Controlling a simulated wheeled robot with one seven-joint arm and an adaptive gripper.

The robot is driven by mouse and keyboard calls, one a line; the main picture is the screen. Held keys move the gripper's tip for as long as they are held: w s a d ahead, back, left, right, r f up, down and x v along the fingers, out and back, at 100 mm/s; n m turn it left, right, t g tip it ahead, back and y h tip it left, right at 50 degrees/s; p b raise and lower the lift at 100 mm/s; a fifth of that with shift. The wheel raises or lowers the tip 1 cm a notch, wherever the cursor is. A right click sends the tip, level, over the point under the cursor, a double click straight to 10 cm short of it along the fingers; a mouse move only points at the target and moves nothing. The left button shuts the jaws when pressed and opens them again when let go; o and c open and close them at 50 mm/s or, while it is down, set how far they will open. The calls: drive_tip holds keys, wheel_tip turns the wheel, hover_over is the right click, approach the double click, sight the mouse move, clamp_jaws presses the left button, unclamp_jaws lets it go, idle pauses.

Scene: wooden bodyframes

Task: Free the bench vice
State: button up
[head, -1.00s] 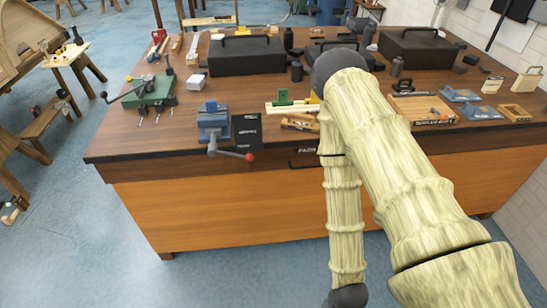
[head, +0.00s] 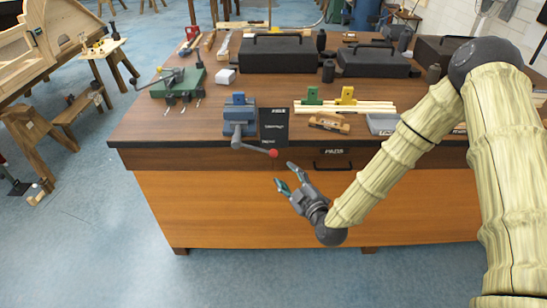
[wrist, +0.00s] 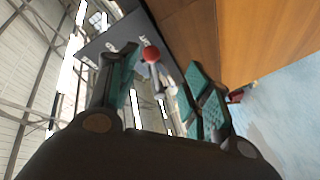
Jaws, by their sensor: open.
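The blue bench vice (head: 239,115) stands at the front edge of the wooden workbench. Its handle reaches out past the edge and ends in a red ball (head: 272,153). My gripper (head: 283,177) is open and empty in front of the bench, a little below and right of the ball. In the wrist view the red ball (wrist: 151,54) shows between and beyond the teal-padded fingers of my gripper (wrist: 160,78), apart from them. Whether the vice jaws hold anything cannot be told.
The workbench (head: 190,128) carries a dark card (head: 273,127) beside the vice, wooden strips (head: 345,107) with green and yellow clamps, a green tool (head: 175,83) and black cases (head: 277,53). The floor in front is clear.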

sight(276, 156)
drive_tip(key=p+x, duration=0.1)
drive_tip(key=x, duration=0.2)
drive_tip(key=r+p+x, duration=0.1)
drive_tip(key=x, duration=0.3)
drive_tip(key=p+x, duration=0.1)
drive_tip(key=x, duration=0.3)
drive_tip(key=shift+w+r, duration=0.2)
drive_tip(key=shift+w, duration=0.1)
drive_tip(key=shift+t, duration=0.3)
drive_tip(key=shift+c, duration=0.3)
clamp_jaws()
